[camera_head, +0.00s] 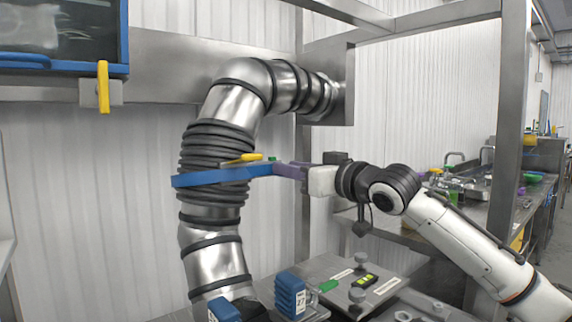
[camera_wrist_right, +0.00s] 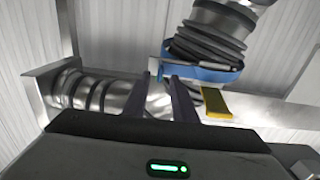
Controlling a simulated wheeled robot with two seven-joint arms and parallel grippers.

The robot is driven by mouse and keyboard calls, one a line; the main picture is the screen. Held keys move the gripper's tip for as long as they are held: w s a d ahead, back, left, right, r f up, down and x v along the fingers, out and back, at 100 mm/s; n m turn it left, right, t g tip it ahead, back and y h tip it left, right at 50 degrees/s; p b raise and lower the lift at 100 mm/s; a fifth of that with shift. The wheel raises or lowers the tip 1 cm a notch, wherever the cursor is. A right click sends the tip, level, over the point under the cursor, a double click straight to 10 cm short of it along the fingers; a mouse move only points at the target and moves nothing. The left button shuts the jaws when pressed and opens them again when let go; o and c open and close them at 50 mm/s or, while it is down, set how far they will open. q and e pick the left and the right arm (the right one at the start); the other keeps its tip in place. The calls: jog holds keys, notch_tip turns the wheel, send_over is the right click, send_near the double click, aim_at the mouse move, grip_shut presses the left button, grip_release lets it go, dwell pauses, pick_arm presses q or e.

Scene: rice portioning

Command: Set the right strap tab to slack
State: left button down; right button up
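A blue strap (camera_head: 222,176) wraps around the black ribbed sleeve of a silver duct; it also shows in the wrist view (camera_wrist_right: 212,74). A yellow tab (camera_head: 243,158) lies nearly flat at the strap's upper edge, with a small green piece (camera_head: 272,157) to its right. My right gripper (camera_head: 281,170) is at the strap's right end. In the right wrist view its two dark fingers (camera_wrist_right: 159,80) stand apart, with the yellow tab (camera_wrist_right: 215,103) to their right, outside the gap. Whether a finger touches the strap is unclear. My left gripper is out of view.
The silver duct (camera_head: 232,103) bends up to a wall plate. A yellow lever (camera_head: 103,86) hangs on a grey block at upper left. Blue blocks (camera_head: 290,293) and a metal plate (camera_head: 375,292) with knobs stand below. A steel post (camera_head: 511,120) rises at right.

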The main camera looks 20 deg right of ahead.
jog(key=shift+x, duration=1.05)
grip_shut()
jog(key=shift+a, duration=0.1)
dwell(0.6)
